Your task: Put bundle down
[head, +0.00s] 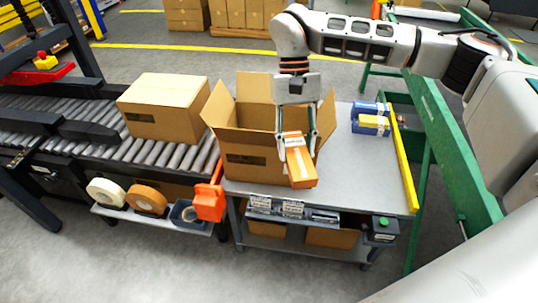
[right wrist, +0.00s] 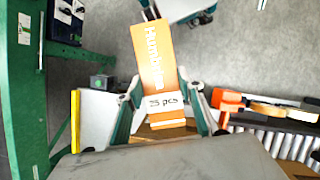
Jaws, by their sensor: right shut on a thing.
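My right gripper (head: 297,143) is shut on an orange bundle (head: 301,170) with a white band. In the right wrist view the bundle (right wrist: 155,62) sits between the two fingers (right wrist: 163,103), and its band reads "3 pcs". The gripper points down and holds the bundle at the front right of an open cardboard box (head: 248,166), which stands on a grey table (head: 355,165). The bundle covers part of the box's right side. I cannot tell whether it touches the box or table. My left gripper is not in view.
Blue and yellow packs (head: 371,119) lie at the table's back right, beside a yellow edge bar (head: 404,165). A closed carton (head: 165,105) is on the roller conveyor (head: 85,135) at left. An orange tape dispenser (head: 209,199) is at the table's front left.

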